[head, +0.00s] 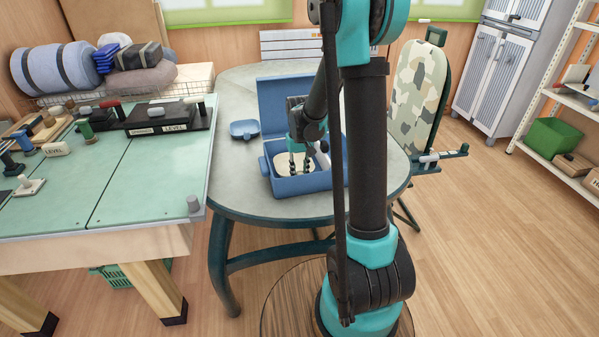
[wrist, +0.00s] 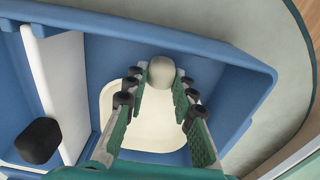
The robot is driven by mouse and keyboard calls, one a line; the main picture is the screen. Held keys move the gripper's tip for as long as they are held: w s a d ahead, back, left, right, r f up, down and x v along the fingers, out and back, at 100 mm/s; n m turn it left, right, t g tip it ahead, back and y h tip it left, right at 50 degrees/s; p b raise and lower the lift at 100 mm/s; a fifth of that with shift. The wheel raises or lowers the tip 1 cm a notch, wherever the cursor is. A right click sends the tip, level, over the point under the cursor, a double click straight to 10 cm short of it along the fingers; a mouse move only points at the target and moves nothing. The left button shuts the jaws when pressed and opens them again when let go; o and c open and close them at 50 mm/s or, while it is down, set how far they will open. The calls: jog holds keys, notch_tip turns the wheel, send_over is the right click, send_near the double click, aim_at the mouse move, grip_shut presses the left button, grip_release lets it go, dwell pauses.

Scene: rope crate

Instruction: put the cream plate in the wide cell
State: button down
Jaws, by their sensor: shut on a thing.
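The cream plate (wrist: 118,105) lies flat within the wide cell of the blue crate (wrist: 225,62) in the wrist view. Its round pale knob (wrist: 161,71) is between my fingertips. My gripper (wrist: 163,84) is shut on this knob, and its fingers hide part of the plate. In the head view the plate (head: 283,160) shows inside the crate (head: 300,186), with my gripper (head: 299,168) reaching down into it. I cannot tell whether the plate touches the crate floor. A white divider (wrist: 62,85) bounds the cell on the left.
A black knob (wrist: 38,141) is in the cell left of the divider. The crate's lid (head: 277,97) stands open at the back. A small blue dish (head: 245,129) lies left of the crate on the round table (head: 235,190). A green-topped bench (head: 140,185) adjoins at left.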

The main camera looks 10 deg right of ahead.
jog(key=shift+f, duration=0.45)
jog(key=c, duration=1.2)
grip_release()
notch_tip(320, 180, up, 12)
